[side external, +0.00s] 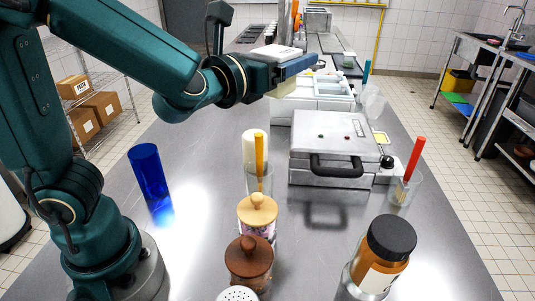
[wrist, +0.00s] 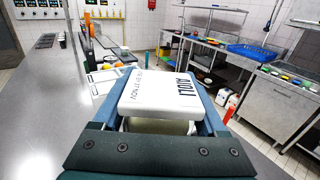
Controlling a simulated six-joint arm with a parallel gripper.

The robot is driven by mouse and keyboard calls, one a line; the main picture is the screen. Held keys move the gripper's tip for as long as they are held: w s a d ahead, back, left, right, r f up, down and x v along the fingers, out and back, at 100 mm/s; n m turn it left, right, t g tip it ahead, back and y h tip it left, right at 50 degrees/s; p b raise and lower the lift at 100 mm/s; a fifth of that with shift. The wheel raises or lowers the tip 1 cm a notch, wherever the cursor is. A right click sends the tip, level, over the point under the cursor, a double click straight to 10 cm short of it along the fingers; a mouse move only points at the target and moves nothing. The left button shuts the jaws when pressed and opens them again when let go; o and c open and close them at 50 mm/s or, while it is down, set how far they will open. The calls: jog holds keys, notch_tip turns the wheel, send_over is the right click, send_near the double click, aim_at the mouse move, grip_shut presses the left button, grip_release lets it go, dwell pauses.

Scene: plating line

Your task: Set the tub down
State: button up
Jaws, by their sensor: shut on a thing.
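My gripper (side external: 296,66) is raised above the counter, near the far side of the grey press. It is shut on a tub with a white lid (side external: 275,51) and a pale body, held in the air. In the wrist view the tub (wrist: 160,93) sits between the two blue-grey fingers of my gripper (wrist: 158,108), its dark lettering reading something like "AIOLI". The lid looks roughly level. Most of the tub's body is hidden by the lid and the fingers.
The steel counter (side external: 190,240) holds a grey press (side external: 335,145), a white container set (side external: 315,95), a blue cup (side external: 149,172), a white cylinder (side external: 254,148), lidded jars (side external: 257,215) and an orange bottle (side external: 383,255). Bare counter lies left of the jars.

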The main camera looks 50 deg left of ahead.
jog(key=s+d+m+h, duration=0.2)
jog(key=d+h, duration=0.1)
jog(key=d, duration=0.3)
jog(key=s+a+f+n+y, duration=0.1)
jog(key=s+a+n+y, duration=0.2)
jog(key=a, duration=0.4)
jog(key=shift+s+f+y, duration=0.35)
jog(key=shift+s+y, duration=0.35)
jog(key=shift+s, duration=0.15)
jog(key=shift+a, duration=0.1)
